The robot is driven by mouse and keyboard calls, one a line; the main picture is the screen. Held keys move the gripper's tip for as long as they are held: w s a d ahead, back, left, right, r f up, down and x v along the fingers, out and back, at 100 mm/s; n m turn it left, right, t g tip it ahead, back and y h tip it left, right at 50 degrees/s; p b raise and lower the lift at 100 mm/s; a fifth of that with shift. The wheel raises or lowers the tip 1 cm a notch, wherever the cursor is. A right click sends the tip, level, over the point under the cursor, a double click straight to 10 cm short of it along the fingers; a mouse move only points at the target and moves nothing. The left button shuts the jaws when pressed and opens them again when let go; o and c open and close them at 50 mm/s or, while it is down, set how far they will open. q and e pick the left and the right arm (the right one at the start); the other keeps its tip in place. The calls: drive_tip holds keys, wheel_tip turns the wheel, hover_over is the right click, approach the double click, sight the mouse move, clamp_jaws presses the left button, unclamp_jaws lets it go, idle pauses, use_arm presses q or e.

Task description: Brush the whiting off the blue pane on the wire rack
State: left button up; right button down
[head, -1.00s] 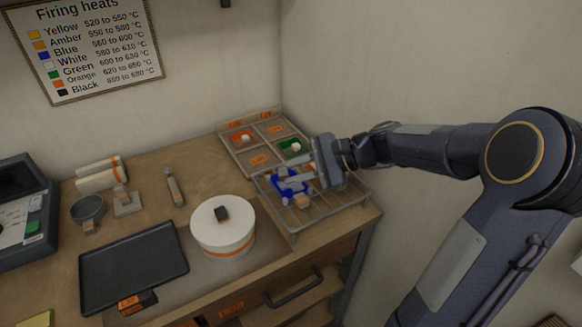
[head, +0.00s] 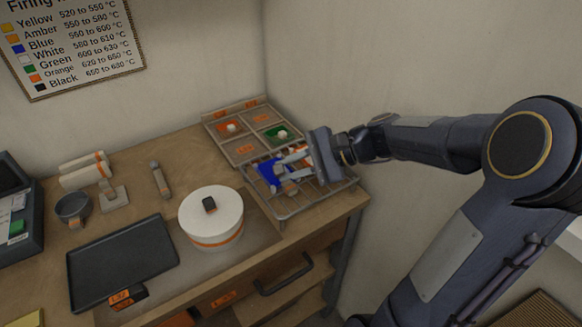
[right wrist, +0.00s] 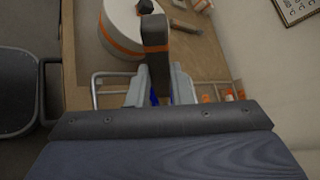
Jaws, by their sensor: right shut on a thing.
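The blue pane (head: 268,174) lies on the left part of the wire rack (head: 318,197) at the right end of the bench. My right gripper (head: 284,169) is low over the pane, its pale fingers hiding part of it. It is shut on a dark handle with an orange band (right wrist: 155,50), seen in the right wrist view, which looks like the brush. A sliver of blue pane (right wrist: 154,98) shows between the fingers there. Whether the brush end touches the pane, and how much whiting is on it, I cannot tell. My left gripper is not in view.
A compartment tray (head: 243,148) with orange and green panes stands behind the rack. A white lidded pot (head: 211,218) is to its left, beside a dark flat tray (head: 120,262). A grey cup (head: 72,208) and white rolls (head: 84,172) stand farther left. A wall is close on the right.

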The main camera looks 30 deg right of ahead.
drive_tip(key=shift+w+a+p, duration=0.15)
drive_tip(key=shift+w+p, duration=0.05)
drive_tip(key=shift+w, duration=1.3)
drive_tip(key=shift+w+a+p, duration=0.1)
drive_tip(key=shift+w+p, duration=0.1)
drive_tip(key=shift+w, duration=1.25)
drive_tip(key=shift+s+d+b, duration=0.15)
drive_tip(key=shift+s+b, duration=0.1)
drive_tip(key=shift+s, duration=1.35)
drive_tip(key=shift+s+d+b, duration=0.1)
drive_tip(key=shift+s+b, duration=0.15)
drive_tip(key=shift+s, duration=1.35)
drive_tip(key=shift+w+d+r+p, duration=0.2)
drive_tip(key=shift+w+d+p, duration=0.2)
drive_tip(key=shift+w, duration=0.7)
drive_tip(key=shift+w+d+r+p, duration=0.15)
drive_tip(key=shift+w+d+p, duration=0.2)
drive_tip(key=shift+w, duration=0.7)
drive_tip(key=shift+w+d+r+p, duration=0.2)
drive_tip(key=shift+w+d+p, duration=0.2)
drive_tip(key=shift+w, duration=0.7)
drive_tip(key=shift+f+b, duration=0.3)
drive_tip(key=shift+f, duration=0.25)
drive_tip(key=shift+s, duration=0.2)
